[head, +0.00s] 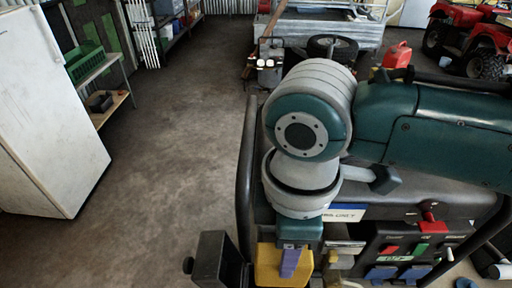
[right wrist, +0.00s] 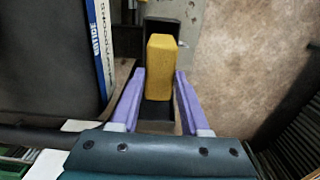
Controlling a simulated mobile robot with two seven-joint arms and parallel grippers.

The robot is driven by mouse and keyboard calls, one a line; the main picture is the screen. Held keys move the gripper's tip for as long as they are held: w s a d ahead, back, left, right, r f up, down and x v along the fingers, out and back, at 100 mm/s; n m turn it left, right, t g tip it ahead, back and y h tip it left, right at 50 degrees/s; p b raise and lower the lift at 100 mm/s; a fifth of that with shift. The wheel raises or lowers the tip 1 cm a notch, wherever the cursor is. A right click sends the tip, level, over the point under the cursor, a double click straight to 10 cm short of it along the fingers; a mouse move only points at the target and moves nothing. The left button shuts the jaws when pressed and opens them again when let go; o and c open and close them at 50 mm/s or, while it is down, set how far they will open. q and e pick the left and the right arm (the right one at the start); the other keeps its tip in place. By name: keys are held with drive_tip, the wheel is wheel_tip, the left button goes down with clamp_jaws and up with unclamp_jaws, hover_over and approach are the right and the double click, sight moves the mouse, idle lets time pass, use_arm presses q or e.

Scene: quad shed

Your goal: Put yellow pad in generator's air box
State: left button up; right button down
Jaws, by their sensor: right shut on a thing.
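The yellow pad (head: 268,268) is at the generator's front, low in the head view. My right gripper (head: 291,262), reaching down over the generator, is shut on it, with one purple finger showing in front of the pad. In the right wrist view the pad (right wrist: 161,65) stands out between the two purple fingers (right wrist: 160,78). A dark open-fronted box, seemingly the air box (right wrist: 157,115), lies around and behind the pad; I cannot tell if the pad is inside it. A dark cover with a knob (head: 211,258) stands left of the pad. My left gripper is not in view.
The generator (head: 400,213) has a black tube frame (head: 245,180) and a panel of red, green and blue parts (head: 405,250). A white fridge (head: 45,110) and shelf stand left. The concrete floor (head: 165,150) between is clear. A red can (head: 397,55) is behind.

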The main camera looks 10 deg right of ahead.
wheel_tip(320, 180, down, 3)
drive_tip(key=shift+r+b, duration=0.2)
drive_tip(key=shift+b, duration=0.9)
drive_tip(key=shift+f+b, duration=1.7)
drive_tip(key=shift+f, duration=1)
drive_tip(key=shift+c, duration=1.6)
unclamp_jaws()
wheel_tip(320, 180, up, 8)
drive_tip(key=p, duration=0.8)
drive_tip(key=shift+r+p, duration=0.1)
drive_tip(key=shift+p, duration=0.3)
drive_tip(key=shift+a, duration=0.1)
